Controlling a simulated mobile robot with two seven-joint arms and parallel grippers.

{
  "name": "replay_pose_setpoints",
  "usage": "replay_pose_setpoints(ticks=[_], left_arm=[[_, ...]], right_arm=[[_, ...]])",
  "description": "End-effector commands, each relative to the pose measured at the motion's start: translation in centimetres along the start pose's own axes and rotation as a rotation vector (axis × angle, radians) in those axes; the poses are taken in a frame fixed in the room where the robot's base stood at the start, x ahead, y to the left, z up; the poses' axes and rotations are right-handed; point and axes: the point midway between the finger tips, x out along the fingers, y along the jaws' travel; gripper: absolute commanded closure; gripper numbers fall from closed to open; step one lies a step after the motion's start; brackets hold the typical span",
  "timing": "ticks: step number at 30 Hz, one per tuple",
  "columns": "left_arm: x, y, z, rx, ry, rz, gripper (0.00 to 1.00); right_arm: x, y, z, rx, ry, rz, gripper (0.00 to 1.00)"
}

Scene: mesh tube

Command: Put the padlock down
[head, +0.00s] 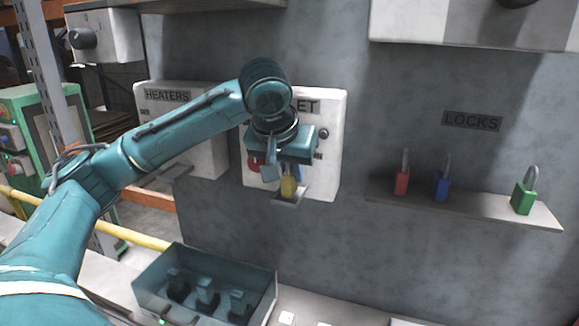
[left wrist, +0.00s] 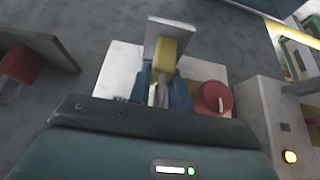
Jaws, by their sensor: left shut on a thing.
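My left gripper (head: 279,175) is in front of the white box (head: 331,150) whose label ends in "LET". It is shut on the yellow padlock (head: 289,187), which also shows between the fingers in the left wrist view (left wrist: 167,52). The padlock is at a small grey ledge (head: 291,197) below the box; the ledge also shows in the left wrist view (left wrist: 157,29). The padlock's body is at or just over the ledge, and I cannot tell whether they touch. Its shackle is mostly hidden by the gripper. My right gripper is not in view.
A red knob (left wrist: 213,98) sits beside the gripper on the box. At right, a LOCKS shelf (head: 475,206) holds red (head: 402,181), blue (head: 442,186) and green (head: 523,198) padlocks, with clear room between blue and green. An open bin (head: 160,301) with dark items stands below.

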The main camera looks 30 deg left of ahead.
Motion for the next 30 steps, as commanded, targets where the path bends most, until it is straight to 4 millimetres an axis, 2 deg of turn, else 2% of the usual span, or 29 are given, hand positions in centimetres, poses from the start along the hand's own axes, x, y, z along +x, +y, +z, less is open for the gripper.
replay_pose_setpoints(ticks=[9,10,17,26,30], left_arm=[[0.3,0.0,0.2,-0.001,0.000,0.000,1.00],[0.3,0.0,0.2,-0.001,0.000,0.000,0.79],[0.3,0.0,0.2,-0.001,0.000,0.000,0.60],[0.1,0.0,0.1,-0.001,0.001,0.000,0.59],[-1.2,0.1,-0.1,-0.001,0.003,0.002,0.59]], right_arm=[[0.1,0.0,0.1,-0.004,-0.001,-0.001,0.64],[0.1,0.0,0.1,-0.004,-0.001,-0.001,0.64],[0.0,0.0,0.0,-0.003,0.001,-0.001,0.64],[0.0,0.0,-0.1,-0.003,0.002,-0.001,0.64],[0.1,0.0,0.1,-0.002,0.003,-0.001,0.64]])
